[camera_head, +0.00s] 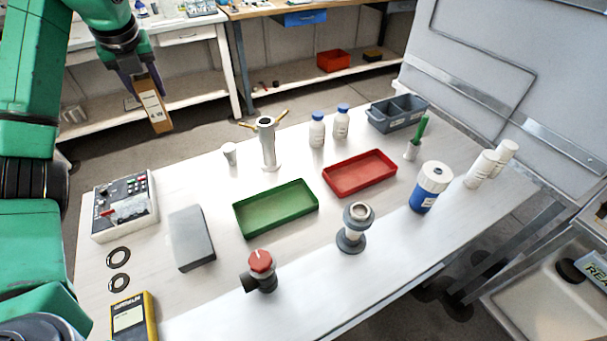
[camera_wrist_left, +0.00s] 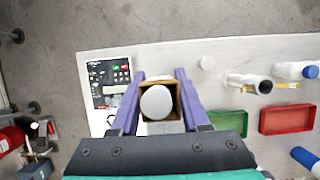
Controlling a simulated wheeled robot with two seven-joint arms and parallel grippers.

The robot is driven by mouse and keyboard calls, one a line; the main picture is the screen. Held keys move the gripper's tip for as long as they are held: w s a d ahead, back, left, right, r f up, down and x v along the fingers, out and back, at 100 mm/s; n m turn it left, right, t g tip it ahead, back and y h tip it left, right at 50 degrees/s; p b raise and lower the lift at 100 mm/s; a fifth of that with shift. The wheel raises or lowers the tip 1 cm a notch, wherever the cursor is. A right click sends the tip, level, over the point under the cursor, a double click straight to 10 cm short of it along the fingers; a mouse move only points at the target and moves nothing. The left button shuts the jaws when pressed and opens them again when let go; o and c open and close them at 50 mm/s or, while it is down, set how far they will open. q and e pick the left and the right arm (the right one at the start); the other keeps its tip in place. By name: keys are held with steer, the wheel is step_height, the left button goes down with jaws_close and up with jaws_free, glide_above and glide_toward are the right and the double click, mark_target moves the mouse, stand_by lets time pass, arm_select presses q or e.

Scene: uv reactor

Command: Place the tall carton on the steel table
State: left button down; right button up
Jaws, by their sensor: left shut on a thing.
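My left gripper (camera_head: 139,76) is shut on the tall carton (camera_head: 154,112), a narrow brown box with a white label. It hangs roughly upright in the air, seen over the floor beyond the far left edge of the table. The left wrist view shows the carton (camera_wrist_left: 177,97) from above between the purple fingers, its top open with a round white end (camera_wrist_left: 156,101) inside. The pale grey table (camera_head: 300,245), on a metal frame, fills the middle of the head view. My right gripper is not in view.
On the table are a control box (camera_head: 123,205), a grey block (camera_head: 191,238), a green tray (camera_head: 276,208), a red tray (camera_head: 360,174), a white stand (camera_head: 268,145) and several bottles. Bare tabletop shows between the control box and the white cup (camera_head: 229,153).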

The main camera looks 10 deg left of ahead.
mark_target(159, 115)
arm_select(q)
steer(key=shift+w+a, duration=0.15)
steer(key=shift+w, duration=0.1)
steer(key=shift+s, duration=0.15)
steer(key=f, duration=0.2)
steer(key=f+b, duration=0.1)
steer(key=f, duration=0.3)
steer(key=shift+s+d+f, duration=0.1)
steer(key=shift+s+d, duration=0.2)
steer(key=f, duration=1.3)
steer(key=shift+w+a+f, duration=0.1)
steer(key=shift+w+f, duration=0.1)
steer(key=shift+f, duration=0.15)
steer(key=shift+c, duration=1.9)
jaws_free()
steer(key=shift+r, duration=0.15)
steer(key=v, duration=1.2)
steer(key=shift+b, duration=0.45)
